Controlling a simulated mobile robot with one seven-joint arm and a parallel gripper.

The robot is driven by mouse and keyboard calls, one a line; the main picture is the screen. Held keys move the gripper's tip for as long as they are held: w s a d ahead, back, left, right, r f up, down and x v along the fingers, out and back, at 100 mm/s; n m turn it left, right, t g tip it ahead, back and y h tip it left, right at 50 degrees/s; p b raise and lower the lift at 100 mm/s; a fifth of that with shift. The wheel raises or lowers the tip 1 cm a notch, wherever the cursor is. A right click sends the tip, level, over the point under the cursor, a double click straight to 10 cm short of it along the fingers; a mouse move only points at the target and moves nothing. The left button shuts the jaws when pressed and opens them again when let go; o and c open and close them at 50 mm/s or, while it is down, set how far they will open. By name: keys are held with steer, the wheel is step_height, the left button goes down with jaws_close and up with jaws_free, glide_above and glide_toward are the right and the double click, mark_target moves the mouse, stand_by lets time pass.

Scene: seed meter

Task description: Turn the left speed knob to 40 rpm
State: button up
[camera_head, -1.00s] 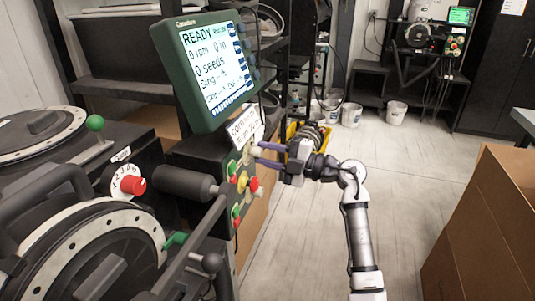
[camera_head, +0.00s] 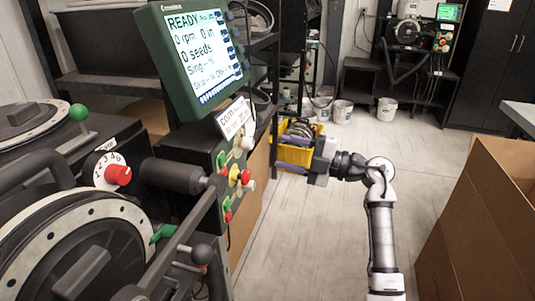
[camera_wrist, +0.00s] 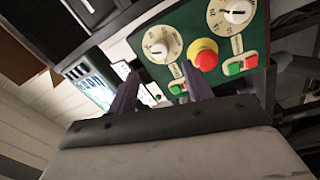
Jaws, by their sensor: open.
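In the head view the control panel (camera_head: 222,185) stands under the green monitor (camera_head: 195,60), which reads READY, 0 rpm and 0 seeds. The panel is seen edge-on, so its dials are hard to read. The wrist view shows two pale knobs on white dials: one knob (camera_wrist: 157,47) in front of my fingers and another knob (camera_wrist: 236,12) at the upper right. I cannot tell their readings, or for certain which is the left one. My gripper (camera_head: 293,156) is open and empty, right of the panel and apart from it. Its purple fingers (camera_wrist: 158,72) point toward the panel.
A red mushroom button (camera_wrist: 205,55) sits between the dials, with green and red buttons below. A black handle (camera_head: 175,175) and lever stand left of the panel. A yellow bin (camera_head: 293,154) is behind my gripper; a cardboard box (camera_head: 470,220) is at right. The floor between is clear.

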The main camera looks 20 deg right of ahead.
steer(key=b+v, duration=0.1)
steer(key=v, duration=0.5)
steer(key=shift+s+d, duration=0.15)
stand_by(0.3)
